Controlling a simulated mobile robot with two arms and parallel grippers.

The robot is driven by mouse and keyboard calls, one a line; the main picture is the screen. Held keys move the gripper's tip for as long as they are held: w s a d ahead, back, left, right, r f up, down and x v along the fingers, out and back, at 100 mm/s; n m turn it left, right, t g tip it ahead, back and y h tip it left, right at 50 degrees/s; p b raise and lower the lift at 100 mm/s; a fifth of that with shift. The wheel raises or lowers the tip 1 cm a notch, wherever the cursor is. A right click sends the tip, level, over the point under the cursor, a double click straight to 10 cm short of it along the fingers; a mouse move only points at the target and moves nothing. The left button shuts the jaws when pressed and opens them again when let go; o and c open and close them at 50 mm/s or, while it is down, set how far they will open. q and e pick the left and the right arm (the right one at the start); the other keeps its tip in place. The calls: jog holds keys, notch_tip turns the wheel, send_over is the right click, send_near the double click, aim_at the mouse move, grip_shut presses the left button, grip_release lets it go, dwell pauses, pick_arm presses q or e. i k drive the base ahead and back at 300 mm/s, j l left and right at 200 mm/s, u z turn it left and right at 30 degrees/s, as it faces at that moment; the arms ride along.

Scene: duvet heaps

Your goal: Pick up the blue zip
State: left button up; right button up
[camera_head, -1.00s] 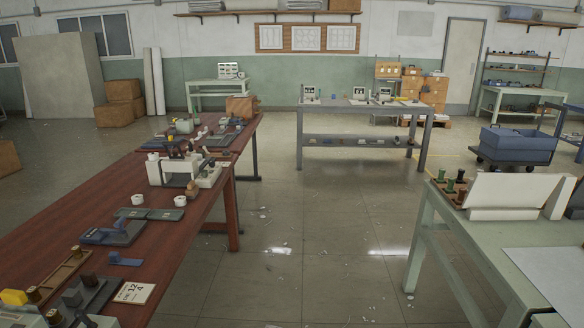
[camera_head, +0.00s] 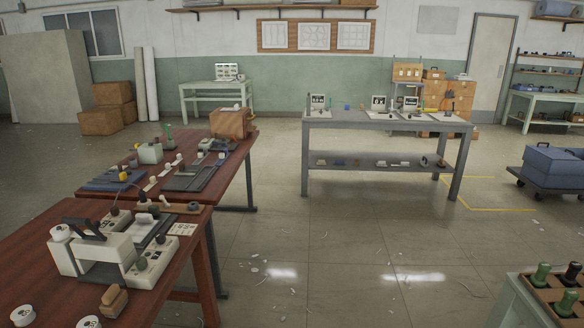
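Neither of my grippers is in view. I cannot make out a blue zip for certain. A small blue item (camera_head: 347,107) sits on the grey table (camera_head: 385,121) at the back, between two white display boards, and is too small to identify. Dark blue-grey cloth-like pieces (camera_head: 112,181) lie on the far red-brown table at the left.
A near red-brown table (camera_head: 165,295) with a white machine (camera_head: 110,248) fills the lower left. A pale green table corner with a peg tray (camera_head: 555,292) stands at the lower right. A blue cart (camera_head: 551,166) is at the right. The middle floor (camera_head: 320,240) is open, with scraps.

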aim_at(220, 162)
jog(key=i+l, duration=0.1)
jog(key=i, duration=2.25)
jog(key=j+u, duration=0.05)
jog(key=j, duration=0.05)
